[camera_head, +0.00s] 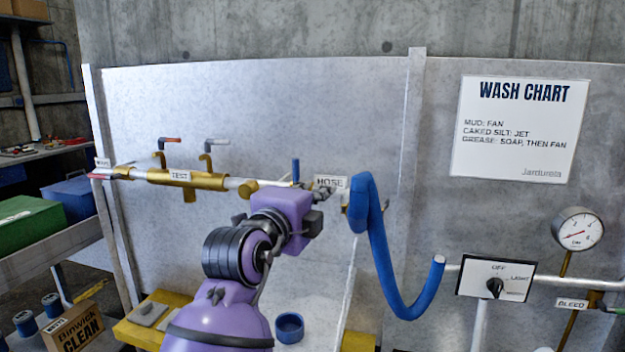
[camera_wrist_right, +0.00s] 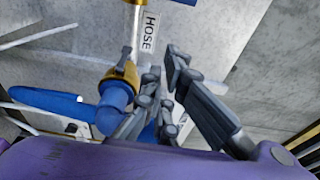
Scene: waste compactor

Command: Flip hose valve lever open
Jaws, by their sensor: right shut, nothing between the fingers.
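The hose valve has a blue lever (camera_head: 295,170) that stands upright above the pipe in the head view, just left of the HOSE label (camera_head: 331,183). In the wrist view the label (camera_wrist_right: 149,33) lies beside the pipe, and a blue piece at the top edge may be the lever. My right gripper (camera_head: 325,193) is at the pipe just below the HOSE label and right of the lever. It is shut and empty; its fingers (camera_wrist_right: 162,77) show in the wrist view near the brass hose fitting (camera_wrist_right: 122,78). My arm hides the valve body. My left gripper is out of view.
A blue hose (camera_head: 376,240) hangs in a loop right of my gripper. A gauge (camera_head: 577,229) and dial box (camera_head: 495,279) are at right. A blue cup (camera_head: 289,328) stands below.

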